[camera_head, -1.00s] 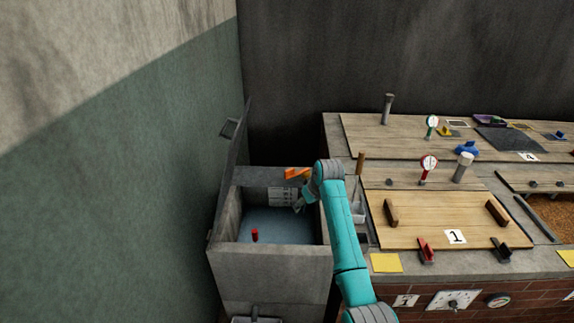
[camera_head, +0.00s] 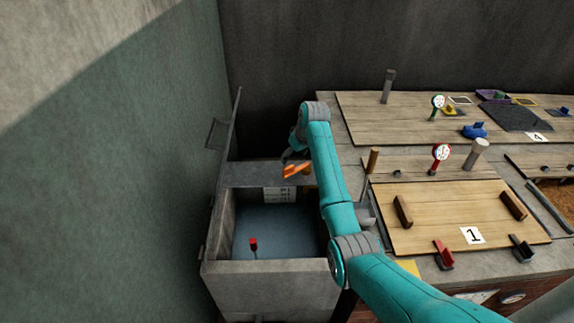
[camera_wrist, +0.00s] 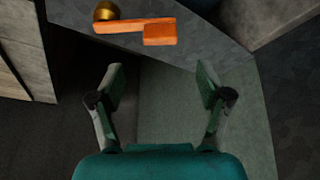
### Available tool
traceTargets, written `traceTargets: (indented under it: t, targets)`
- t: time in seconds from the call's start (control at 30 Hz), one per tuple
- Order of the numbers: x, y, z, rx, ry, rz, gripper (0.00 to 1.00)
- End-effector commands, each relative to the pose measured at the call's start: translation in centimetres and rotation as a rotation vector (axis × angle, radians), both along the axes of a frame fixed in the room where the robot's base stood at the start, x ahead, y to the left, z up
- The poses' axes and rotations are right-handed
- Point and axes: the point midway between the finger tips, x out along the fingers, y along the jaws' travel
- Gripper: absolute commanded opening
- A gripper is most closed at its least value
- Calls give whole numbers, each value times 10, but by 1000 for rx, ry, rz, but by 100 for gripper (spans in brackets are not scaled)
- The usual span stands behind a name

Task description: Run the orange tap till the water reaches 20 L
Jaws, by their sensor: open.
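The orange tap (camera_head: 293,171) sits at the back rim of the grey water tank (camera_head: 268,274). In the wrist view it shows as an orange lever (camera_wrist: 133,26) beside a brass knob (camera_wrist: 106,11). Bluish water (camera_head: 285,238) lies in the tank, with a red float (camera_head: 253,244) at its front. A pale scale plate (camera_head: 279,195) is on the inner back wall; its marks are too small to read. My gripper (camera_wrist: 160,82) is open and empty, apart from the lever. In the head view it is partly hidden behind the arm, just behind the tap.
The tank's lid (camera_head: 222,180) stands raised at the left, near the green wall. A counter at the right holds wooden boards (camera_head: 445,214), gauges (camera_head: 441,153) and coloured handles. A wooden stick (camera_head: 373,161) stands close right of my arm.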

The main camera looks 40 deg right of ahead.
Motion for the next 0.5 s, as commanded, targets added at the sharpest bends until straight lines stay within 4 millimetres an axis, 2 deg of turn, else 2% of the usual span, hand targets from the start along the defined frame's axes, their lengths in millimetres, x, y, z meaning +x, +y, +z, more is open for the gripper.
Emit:
traceTargets:
  t: [0.3, 0.5]
  targets:
    - [22, 1, -53, 1, 2, 1, 77]
    - [31, 1, -74, 0, 1, 1, 77]
